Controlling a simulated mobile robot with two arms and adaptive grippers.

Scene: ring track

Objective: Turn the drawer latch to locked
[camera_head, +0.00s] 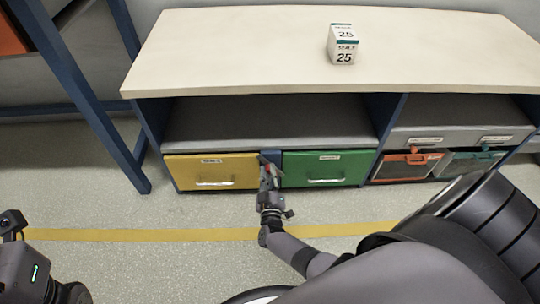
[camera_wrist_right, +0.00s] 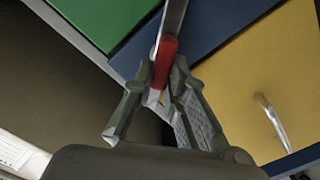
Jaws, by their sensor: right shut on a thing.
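The drawer latch has a red grip and a flat metal bar (camera_wrist_right: 170,22), on the blue post (camera_head: 274,157) between the yellow drawer (camera_head: 235,170) and the green drawer (camera_head: 345,165). My right gripper (camera_head: 267,168) is in front of this post and hides much of the latch in the head view. In the right wrist view its fingers (camera_wrist_right: 163,88) are shut on the red grip (camera_wrist_right: 166,50). Both drawers look closed. My left arm shows at the lower left of the head view, but I cannot make out its gripper.
The bench top (camera_head: 230,50) carries a small white box (camera_head: 343,46) marked 25. An open grey shelf (camera_head: 270,125) lies above the drawers. Orange (camera_head: 405,167) and teal (camera_head: 470,163) bins stand at right. The floor in front, with a yellow line (camera_head: 150,235), is clear.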

